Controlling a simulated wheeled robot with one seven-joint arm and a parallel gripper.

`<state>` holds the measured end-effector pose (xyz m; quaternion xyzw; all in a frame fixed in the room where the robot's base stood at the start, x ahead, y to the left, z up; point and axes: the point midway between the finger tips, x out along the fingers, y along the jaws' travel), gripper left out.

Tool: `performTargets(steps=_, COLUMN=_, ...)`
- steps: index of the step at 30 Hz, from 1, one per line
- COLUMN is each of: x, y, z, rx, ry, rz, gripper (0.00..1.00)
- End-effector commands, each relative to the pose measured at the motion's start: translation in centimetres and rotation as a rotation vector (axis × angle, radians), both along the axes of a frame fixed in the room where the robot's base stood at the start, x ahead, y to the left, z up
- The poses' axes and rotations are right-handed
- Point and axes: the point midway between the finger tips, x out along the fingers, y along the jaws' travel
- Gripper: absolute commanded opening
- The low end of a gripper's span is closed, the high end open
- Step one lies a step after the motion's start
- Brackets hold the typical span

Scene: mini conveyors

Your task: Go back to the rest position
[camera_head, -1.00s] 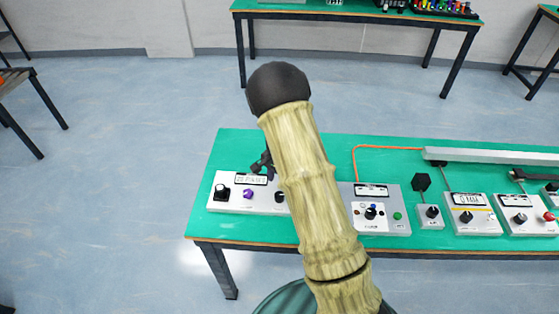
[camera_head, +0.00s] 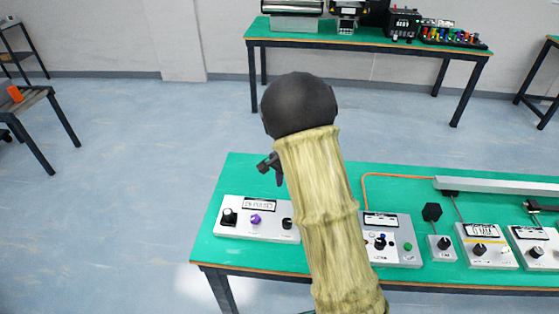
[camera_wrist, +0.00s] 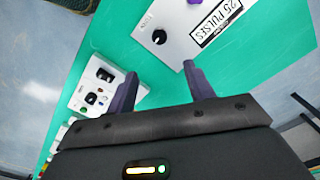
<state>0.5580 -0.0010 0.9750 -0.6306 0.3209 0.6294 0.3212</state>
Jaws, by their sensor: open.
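My gripper (camera_wrist: 163,90) is open and empty in the wrist view, its two dark fingers spread apart above the green table (camera_wrist: 160,60). In the head view the gripper (camera_head: 271,170) shows in part beside my arm, above the far edge of the green table (camera_head: 240,172). A white control box with knobs and a label (camera_head: 240,229) stands at the table's left end. It also shows beyond the fingers in the wrist view (camera_wrist: 176,22). The fingers touch nothing that I can see. My arm hides part of the table's middle.
A grey control box (camera_head: 408,232) with a green button stands right of my arm, with smaller knob boxes (camera_head: 488,257) further right. An orange cable (camera_head: 400,176) runs to a long grey rail (camera_head: 500,185). A second green table (camera_head: 370,40) with equipment stands at the back. Open floor lies left.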

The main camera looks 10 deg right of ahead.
Motion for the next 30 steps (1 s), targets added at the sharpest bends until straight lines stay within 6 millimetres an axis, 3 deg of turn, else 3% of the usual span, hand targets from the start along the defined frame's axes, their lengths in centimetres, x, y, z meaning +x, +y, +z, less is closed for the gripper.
performTargets(steps=7, x=-0.7, y=-0.1, z=0.6, rx=0.004, ry=-0.008, rz=0.026, gripper=0.53)
performTargets(steps=11, x=-3.1, y=-0.4, z=2.2, rx=0.012, ry=-0.030, rz=0.119, gripper=0.53)
performTargets(steps=24, x=-16.7, y=-0.1, z=7.9, rx=-0.051, ry=-0.173, rz=0.720, gripper=0.53)
performTargets(steps=30, x=-20.8, y=0.1, z=8.6, rx=-0.104, ry=-0.210, rz=0.918, gripper=0.53)
